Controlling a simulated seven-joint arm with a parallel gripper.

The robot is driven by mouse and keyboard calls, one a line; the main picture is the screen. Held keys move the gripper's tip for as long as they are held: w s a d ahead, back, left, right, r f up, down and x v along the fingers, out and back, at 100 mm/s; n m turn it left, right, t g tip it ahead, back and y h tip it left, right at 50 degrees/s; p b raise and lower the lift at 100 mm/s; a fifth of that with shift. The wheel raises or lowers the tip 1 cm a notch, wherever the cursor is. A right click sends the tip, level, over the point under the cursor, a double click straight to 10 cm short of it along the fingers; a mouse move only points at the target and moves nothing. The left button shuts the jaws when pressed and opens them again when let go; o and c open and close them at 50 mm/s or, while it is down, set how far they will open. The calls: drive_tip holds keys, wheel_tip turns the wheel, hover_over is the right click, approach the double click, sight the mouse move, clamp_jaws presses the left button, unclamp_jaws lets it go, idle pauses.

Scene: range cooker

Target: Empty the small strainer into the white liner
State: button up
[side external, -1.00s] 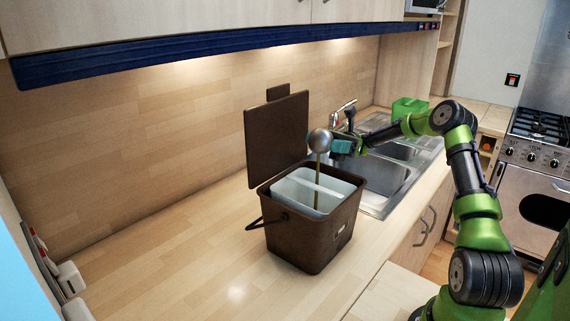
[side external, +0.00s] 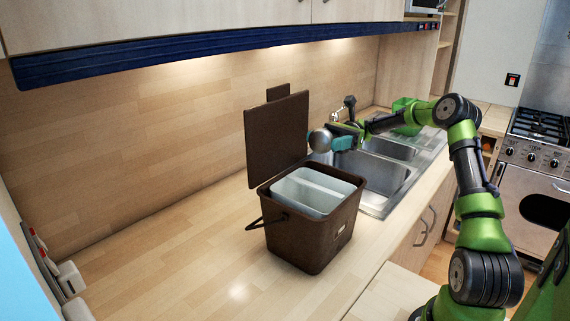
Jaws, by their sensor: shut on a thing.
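The small strainer (side external: 320,140) is a round metal bowl, held behind and above the brown bin's back right side, at the edge of the raised lid. My gripper (side external: 342,142) is shut on its teal handle (side external: 343,143). No stream falls from the strainer now, and its inside cannot be seen. The white liner (side external: 306,192) sits in the open brown bin (side external: 305,238) on the worktop. The liner's inside is only partly visible.
The bin's brown lid (side external: 277,140) stands upright at the back. A steel sink (side external: 375,172) with a tap (side external: 350,103) lies right of the bin. A green container (side external: 405,108) stands beyond it. The worktop (side external: 170,265) left of the bin is clear.

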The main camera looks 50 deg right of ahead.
drive_tip(key=h, duration=0.1)
drive_tip(key=r+h, duration=0.1)
drive_tip(key=h, duration=0.3)
drive_tip(key=shift+a+r, duration=0.1)
drive_tip(key=shift+r, duration=0.25)
drive_tip(key=h, duration=0.2)
drive_tip(key=r+h, duration=0.1)
drive_tip(key=h, duration=0.1)
drive_tip(key=shift+a, duration=0.2)
wheel_tip(320, 180, up, 4)
drive_tip(key=h, duration=0.7)
drive_tip(key=shift+a+r+h, duration=0.1)
drive_tip(key=shift+r+h, duration=0.1)
drive_tip(key=shift+h, duration=0.1)
drive_tip(key=h, duration=0.1)
drive_tip(key=r+h, duration=0.1)
drive_tip(key=h, duration=0.1)
drive_tip(key=shift+r, duration=0.25)
